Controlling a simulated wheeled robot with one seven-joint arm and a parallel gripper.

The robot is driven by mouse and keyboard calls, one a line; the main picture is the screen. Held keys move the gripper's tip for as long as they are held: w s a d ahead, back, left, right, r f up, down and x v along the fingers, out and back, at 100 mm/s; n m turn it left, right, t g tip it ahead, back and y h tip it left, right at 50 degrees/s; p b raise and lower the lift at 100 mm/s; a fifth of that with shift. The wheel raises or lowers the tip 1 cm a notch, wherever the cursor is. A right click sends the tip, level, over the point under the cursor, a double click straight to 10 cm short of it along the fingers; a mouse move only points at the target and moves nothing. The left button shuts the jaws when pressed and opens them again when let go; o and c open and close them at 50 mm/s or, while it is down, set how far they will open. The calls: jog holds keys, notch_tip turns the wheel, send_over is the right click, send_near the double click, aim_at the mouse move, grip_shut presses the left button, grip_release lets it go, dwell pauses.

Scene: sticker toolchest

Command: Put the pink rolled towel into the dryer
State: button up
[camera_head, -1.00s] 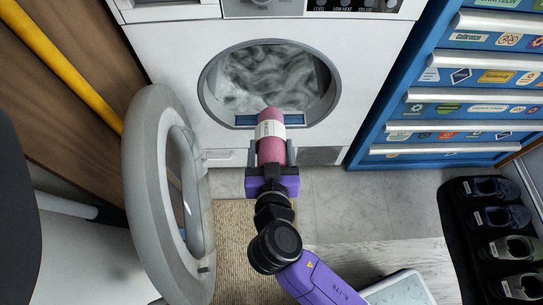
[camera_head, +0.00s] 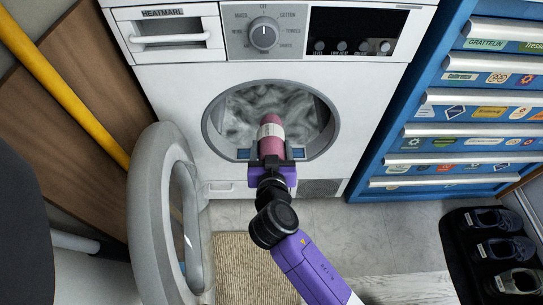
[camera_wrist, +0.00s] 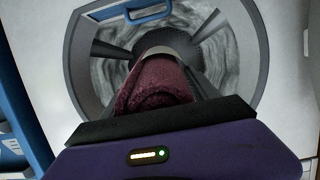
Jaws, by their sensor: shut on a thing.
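The pink rolled towel (camera_head: 271,135) has a pale band around it. My gripper (camera_head: 271,162) is shut on its near end. The towel points away from me into the round opening of the dryer (camera_head: 165,85), and its far end overlaps the drum (camera_head: 240,115) in the head view. The wrist view shows the towel (camera_wrist: 155,85) between the fingers, with the grey drum (camera_wrist: 215,55) around and beyond it. The dryer door (camera_head: 140,225) stands wide open to the left. How deep the towel's far end sits is hard to tell.
A blue tool chest (camera_head: 395,150) with stickered drawers stands close on the dryer's right. Shoes on a black tray (camera_head: 465,270) lie at the lower right. A beige mat (camera_head: 235,265) is on the floor. A yellow pole (camera_head: 65,85) leans at the left.

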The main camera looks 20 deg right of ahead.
jog(key=w+d+b, duration=0.3)
jog(key=w+d, duration=0.1)
jog(key=w, duration=0.9)
jog(key=w+d+b, duration=0.4)
jog(key=w+d, duration=0.1)
jog(key=w, duration=0.9)
jog(key=shift+w, duration=0.15)
jog(key=o, duration=1.6)
jog(key=p+v, duration=0.4)
jog(key=v, duration=0.4)
jog(key=shift+p, duration=0.3)
